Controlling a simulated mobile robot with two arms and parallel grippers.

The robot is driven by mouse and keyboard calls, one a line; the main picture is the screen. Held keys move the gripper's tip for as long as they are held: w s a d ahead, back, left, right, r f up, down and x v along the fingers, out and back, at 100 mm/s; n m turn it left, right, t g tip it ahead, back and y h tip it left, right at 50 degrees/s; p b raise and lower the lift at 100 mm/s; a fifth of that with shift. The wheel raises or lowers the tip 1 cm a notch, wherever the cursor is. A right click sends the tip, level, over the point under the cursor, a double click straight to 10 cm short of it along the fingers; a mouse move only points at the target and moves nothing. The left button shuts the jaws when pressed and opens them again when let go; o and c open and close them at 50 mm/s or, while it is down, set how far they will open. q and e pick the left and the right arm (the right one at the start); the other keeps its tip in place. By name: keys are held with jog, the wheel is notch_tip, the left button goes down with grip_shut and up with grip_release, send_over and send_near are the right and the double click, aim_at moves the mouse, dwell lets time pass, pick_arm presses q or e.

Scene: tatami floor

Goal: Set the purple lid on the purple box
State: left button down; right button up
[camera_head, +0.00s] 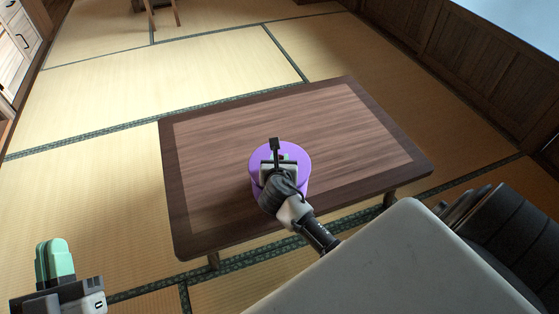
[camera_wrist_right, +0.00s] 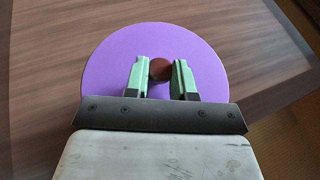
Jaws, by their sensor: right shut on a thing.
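The round purple lid (camera_wrist_right: 112,58) fills the upper middle of the right wrist view, with a dark reddish knob at its centre. My right gripper (camera_wrist_right: 160,78) has its green fingers on either side of the knob and is shut on it. In the head view the lid (camera_head: 300,156) is over the table, partly covered by my right gripper (camera_head: 278,157). A purple side shows below its rim, apparently the purple box (camera_head: 303,188). I cannot tell whether lid and box touch. My left gripper (camera_head: 56,260) is at the lower left, away from the table; its finger gap is unclear.
The low wooden table (camera_head: 210,150) has a bare top around the purple things. Tatami floor (camera_head: 90,140) lies open to the left and behind. A wooden piece of furniture with legs (camera_head: 160,12) stands far back. A white cabinet (camera_head: 15,50) is at the far left.

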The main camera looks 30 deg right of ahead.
pick_arm(q)
jog(key=shift+w+f+g, duration=0.2)
jog(key=shift+f+g, duration=0.1)
jog(key=shift+g, duration=0.1)
jog(key=shift+a+f+y, duration=0.1)
jog(key=shift+y, duration=0.2)
jog(key=shift+f+g+p, duration=0.3)
jog(key=shift+f+g, duration=0.1)
jog(key=shift+f, duration=0.15)
jog(key=shift+w+a+f+g+y+p, duration=0.1)
jog(key=shift+w+f+g+y+p, duration=0.1)
jog(key=shift+f+g, duration=0.25)
jog(key=shift+w+a+f+g+y+p, duration=0.1)
jog(key=shift+f+g+y+p, duration=0.1)
jog(key=shift+f+g, duration=0.25)
pick_arm(e)
jog(key=shift+f, duration=0.15)
pick_arm(q)
jog(key=shift+f, duration=0.25)
jog(key=shift+s+f+g, duration=0.1)
jog(key=shift+f+g, duration=0.1)
jog(key=shift+g, duration=0.2)
jog(key=shift+f+y, duration=0.15)
jog(key=shift+y, duration=0.15)
pick_arm(e)
jog(key=shift+f, duration=0.5)
